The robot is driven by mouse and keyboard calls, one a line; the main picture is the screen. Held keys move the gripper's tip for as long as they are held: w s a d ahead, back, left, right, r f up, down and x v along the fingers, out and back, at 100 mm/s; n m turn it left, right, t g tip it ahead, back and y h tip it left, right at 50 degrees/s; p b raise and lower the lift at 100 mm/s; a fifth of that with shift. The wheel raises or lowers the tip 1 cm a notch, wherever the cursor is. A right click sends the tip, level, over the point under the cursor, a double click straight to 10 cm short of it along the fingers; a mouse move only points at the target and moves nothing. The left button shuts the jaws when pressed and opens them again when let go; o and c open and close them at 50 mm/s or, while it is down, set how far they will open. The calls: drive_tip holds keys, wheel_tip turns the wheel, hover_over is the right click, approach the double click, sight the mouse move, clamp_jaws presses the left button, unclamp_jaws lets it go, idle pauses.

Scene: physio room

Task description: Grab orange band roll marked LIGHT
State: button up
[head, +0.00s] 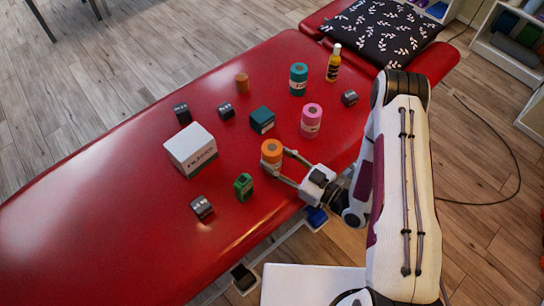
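An orange band roll (271,150) with a pale label band stands upright on the red treatment table, near its front edge. The wording on its label is too small to read. My gripper (275,161) reaches in from the right, low over the table. Its two fingers are spread, one on the far side of the roll and one on the near side, close to its lower part. I cannot tell whether they touch it or have closed on it. A smaller brownish-orange roll (242,82) stands farther back.
On the red table (100,220) stand a pink roll (311,120), a teal roll (298,79), a yellow bottle (333,62), a white box (191,149), a teal box (262,120), a green item (243,187) and several dark items. The table's left part is clear.

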drive_tip(key=shift+r, duration=0.1)
idle(0.3)
drive_tip(key=shift+r, duration=4.9)
drive_tip(key=shift+r, duration=0.1)
